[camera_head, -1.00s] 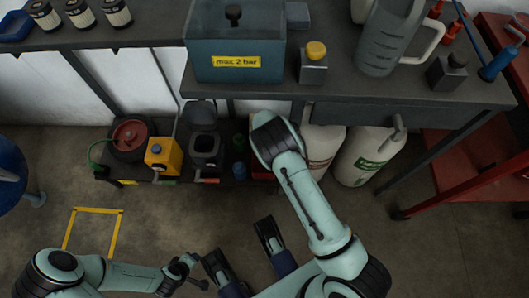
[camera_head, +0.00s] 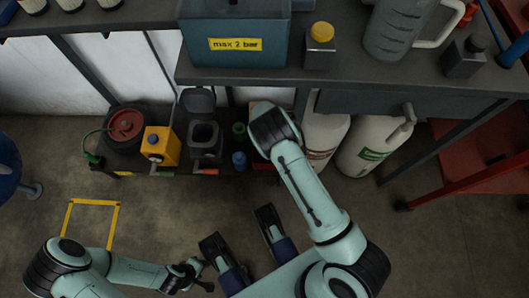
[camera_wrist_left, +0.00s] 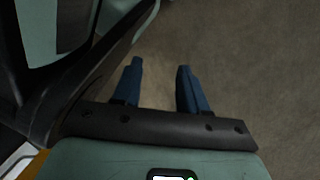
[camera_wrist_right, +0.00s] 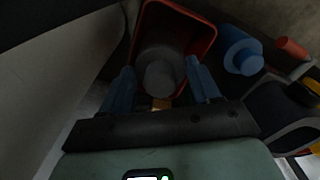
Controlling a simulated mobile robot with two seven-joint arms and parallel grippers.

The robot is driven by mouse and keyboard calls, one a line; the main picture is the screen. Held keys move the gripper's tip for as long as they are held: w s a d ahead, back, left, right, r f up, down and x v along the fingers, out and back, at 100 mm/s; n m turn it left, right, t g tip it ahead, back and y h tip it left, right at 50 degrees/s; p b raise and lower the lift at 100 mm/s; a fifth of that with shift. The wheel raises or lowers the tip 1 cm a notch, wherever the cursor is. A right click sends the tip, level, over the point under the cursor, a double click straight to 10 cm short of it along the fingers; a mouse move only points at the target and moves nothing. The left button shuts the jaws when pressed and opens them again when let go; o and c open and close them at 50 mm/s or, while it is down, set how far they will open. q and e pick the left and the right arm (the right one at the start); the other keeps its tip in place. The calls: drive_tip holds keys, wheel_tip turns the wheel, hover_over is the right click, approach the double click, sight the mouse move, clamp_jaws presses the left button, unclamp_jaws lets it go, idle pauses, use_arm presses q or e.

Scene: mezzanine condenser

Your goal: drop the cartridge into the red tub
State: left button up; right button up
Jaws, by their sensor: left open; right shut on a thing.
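The red tub (camera_wrist_right: 204,38) lies in front of my right gripper (camera_wrist_right: 160,66) in the right wrist view. In the head view only a small red part (camera_head: 258,156) shows beside my right arm. The right gripper is shut on the cartridge (camera_wrist_right: 158,72), a dark grey cylinder between its blue fingers. The cartridge overlaps the tub's opening; its height over the tub bottom cannot be told. The right gripper is hidden by its arm in the head view. My left gripper (camera_head: 238,225) is open and empty over bare floor, also seen in the left wrist view (camera_wrist_left: 160,66).
The bench (camera_head: 420,80) overhangs behind. The floor in front is clear.

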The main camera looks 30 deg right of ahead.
use_arm(q)
drive_tip(key=shift+s+a+f, duration=0.1)
drive_tip(key=shift+s+f, duration=0.2)
drive_tip(key=shift+s, duration=0.25)
use_arm(e)
drive_tip(key=shift+f, duration=0.4)
drive_tip(key=o, duration=1.6)
drive_tip(key=shift+r, duration=0.1)
